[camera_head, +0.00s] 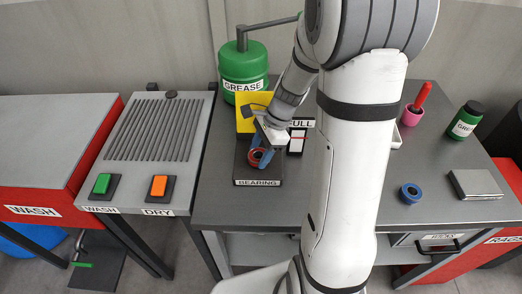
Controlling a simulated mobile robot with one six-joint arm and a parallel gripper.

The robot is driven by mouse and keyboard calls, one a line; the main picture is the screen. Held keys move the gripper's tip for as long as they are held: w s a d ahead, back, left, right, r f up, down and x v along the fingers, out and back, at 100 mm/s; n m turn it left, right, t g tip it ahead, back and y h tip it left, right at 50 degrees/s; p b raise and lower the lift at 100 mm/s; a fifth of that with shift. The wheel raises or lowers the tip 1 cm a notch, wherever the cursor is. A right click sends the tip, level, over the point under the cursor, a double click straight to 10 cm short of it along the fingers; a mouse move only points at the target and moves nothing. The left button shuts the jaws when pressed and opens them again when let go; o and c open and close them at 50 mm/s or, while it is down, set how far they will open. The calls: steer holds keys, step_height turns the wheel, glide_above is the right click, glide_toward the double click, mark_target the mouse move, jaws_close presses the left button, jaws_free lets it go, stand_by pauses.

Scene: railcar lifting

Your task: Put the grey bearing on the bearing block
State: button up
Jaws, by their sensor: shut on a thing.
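The bearing block (258,183) is a dark block labelled BEARING at the front left of the grey table. My gripper (259,155) points down over it, with blue fingers. It is shut on a small red-brown ring (257,156) with a dark centre, at the block's top. I cannot tell whether the ring touches the block. No plainly grey bearing can be made out. A blue ring (410,192) lies on the table to the right of my arm.
A green GREASE tank (243,68) and a yellow panel (246,112) stand behind the block. The wash/dry bench (153,150) is left. My arm hides the table's middle.

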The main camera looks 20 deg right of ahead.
steer(key=shift+f, duration=0.15)
steer(key=o, duration=1.2)
steer(key=shift+c, duration=0.2)
steer(key=shift+r, duration=0.25)
steer(key=v, duration=1.1)
steer(key=s+a+r+n+t+h, duration=0.1)
steer(key=s+a+n+h, duration=0.1)
steer(key=s+n, duration=0.5)
steer(key=s+a+r+n+t+h, duration=0.2)
steer(key=s+n, duration=0.5)
steer(key=n, duration=0.3)
steer(key=shift+s+a+h, duration=0.3)
